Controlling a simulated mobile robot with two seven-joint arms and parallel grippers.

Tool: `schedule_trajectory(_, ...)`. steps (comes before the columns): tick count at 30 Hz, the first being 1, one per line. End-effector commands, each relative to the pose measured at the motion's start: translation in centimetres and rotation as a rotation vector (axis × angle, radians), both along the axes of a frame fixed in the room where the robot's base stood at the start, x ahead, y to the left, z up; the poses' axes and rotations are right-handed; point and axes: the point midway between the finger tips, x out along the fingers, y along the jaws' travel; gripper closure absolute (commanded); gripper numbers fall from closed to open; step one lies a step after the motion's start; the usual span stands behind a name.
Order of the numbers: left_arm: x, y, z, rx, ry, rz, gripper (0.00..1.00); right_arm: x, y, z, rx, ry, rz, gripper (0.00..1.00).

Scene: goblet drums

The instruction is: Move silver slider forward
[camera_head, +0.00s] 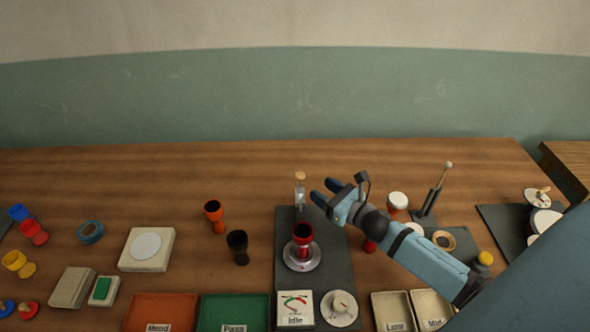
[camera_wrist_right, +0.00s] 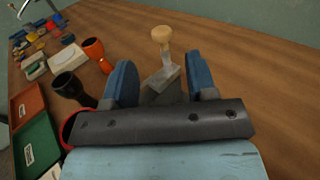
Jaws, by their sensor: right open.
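The silver slider (camera_head: 300,198) stands at the far end of a dark grey base plate (camera_head: 335,270), with a pale wooden knob on top. My right gripper (camera_head: 321,190) is just to the right of the slider, its blue fingers apart and pointing left at it. In the right wrist view the slider's silver block (camera_wrist_right: 165,78) and wooden knob (camera_wrist_right: 162,36) show between the two open fingers (camera_wrist_right: 160,75). I cannot tell whether the fingers touch it. My left gripper is not in view.
A red and black goblet drum (camera_head: 302,238) stands on a round silver holder nearer on the same plate. An orange drum (camera_head: 214,214) and a black drum (camera_head: 237,246) stand left. A metal lever (camera_head: 433,192) rises to the right. Table behind the slider is clear.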

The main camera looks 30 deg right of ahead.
Motion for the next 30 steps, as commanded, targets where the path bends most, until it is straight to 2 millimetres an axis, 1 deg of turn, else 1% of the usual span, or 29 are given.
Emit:
schedule_trajectory(1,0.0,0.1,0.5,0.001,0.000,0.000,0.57,1.2,0.2,0.4,0.000,-0.003,-0.001,0.48)
schedule_trajectory(3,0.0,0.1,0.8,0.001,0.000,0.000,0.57,2.7,0.6,0.4,0.001,-0.002,-0.001,0.48)
schedule_trajectory(9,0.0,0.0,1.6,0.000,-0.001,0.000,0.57,6.5,1.5,0.3,0.002,-0.001,-0.002,0.48)
schedule_trajectory(12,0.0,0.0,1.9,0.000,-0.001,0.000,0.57,8.1,1.9,0.3,0.002,0.000,-0.002,0.48)
schedule_trajectory(15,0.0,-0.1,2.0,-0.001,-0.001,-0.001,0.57,9.2,2.2,0.1,0.003,0.001,-0.002,0.48)
schedule_trajectory(21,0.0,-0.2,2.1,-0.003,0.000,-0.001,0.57,10.2,2.4,0.0,0.002,0.001,-0.002,0.48)
schedule_trajectory(28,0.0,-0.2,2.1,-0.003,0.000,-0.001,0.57,10.3,2.5,0.0,0.002,0.001,-0.001,0.48)
schedule_trajectory(29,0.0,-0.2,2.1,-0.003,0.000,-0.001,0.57,10.3,2.5,0.0,0.002,0.001,-0.001,0.50)
schedule_trajectory(30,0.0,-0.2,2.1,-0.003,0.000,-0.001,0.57,10.3,2.5,0.0,0.002,0.001,-0.001,0.60)
